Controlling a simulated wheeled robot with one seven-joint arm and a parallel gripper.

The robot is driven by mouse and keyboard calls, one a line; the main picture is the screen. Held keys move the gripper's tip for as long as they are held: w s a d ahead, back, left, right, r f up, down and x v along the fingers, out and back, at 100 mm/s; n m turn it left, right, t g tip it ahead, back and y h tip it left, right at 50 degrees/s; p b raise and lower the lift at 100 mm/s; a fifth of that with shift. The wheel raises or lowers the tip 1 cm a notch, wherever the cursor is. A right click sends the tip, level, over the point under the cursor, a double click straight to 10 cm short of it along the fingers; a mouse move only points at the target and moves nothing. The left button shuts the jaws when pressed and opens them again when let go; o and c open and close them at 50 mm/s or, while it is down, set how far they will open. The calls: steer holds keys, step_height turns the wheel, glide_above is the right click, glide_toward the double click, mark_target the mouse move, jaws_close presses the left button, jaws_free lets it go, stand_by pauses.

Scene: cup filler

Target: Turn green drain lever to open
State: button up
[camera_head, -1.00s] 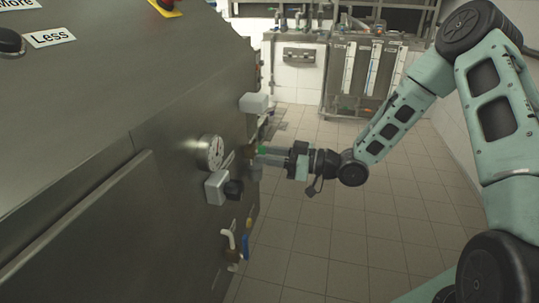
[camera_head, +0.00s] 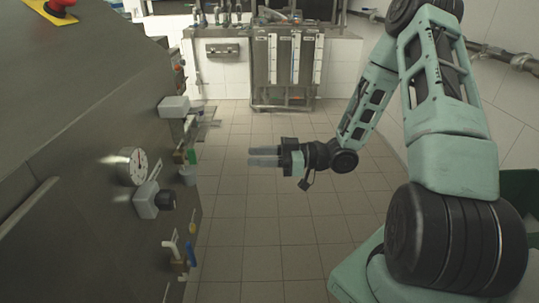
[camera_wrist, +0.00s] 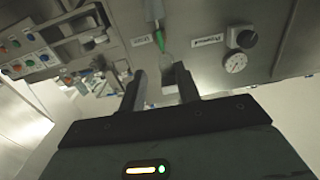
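The green drain lever (camera_head: 192,157) is on the side of the steel machine (camera_head: 85,130), near the far end of its panel. In the wrist view the green lever (camera_wrist: 158,40) lies beyond my fingertips, next to a small label. My gripper (camera_head: 250,156) is to the right of the lever in the head view, apart from it, over the floor. In the wrist view my gripper (camera_wrist: 162,85) has its two fingers spread with nothing held between them. The lever's exact turn angle is hard to judge.
A round dial (camera_head: 132,166), a black knob (camera_head: 166,200) on a white box and a blue-handled valve (camera_head: 191,253) are on the same panel. A light block (camera_head: 174,106) sticks out above the lever. The tiled floor (camera_head: 250,215) is clear.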

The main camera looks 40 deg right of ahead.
steer(key=shift+v, duration=1.3)
steer(key=w+a+g+h, duration=0.4)
steer(key=a+h, duration=0.6)
steer(key=a, duration=0.3)
steer(key=s+a+r+m+g+h, duration=0.1)
steer(key=s+a+r+g, duration=0.15)
steer(key=s, duration=0.55)
steer(key=s+a+r+m+g+h, duration=0.15)
steer(key=s+a, duration=0.25)
steer(key=s, duration=0.5)
steer(key=s+a+r+g+h, duration=0.2)
steer(key=s+a, duration=0.1)
steer(key=s, duration=0.5)
step_height(320, 180, up, 16)
steer(key=s+p, duration=0.1)
steer(key=p, duration=1.5)
steer(key=shift+d+r+g+p, duration=0.15)
steer(key=shift+d+g+p, duration=0.15)
steer(key=shift+p, duration=0.1)
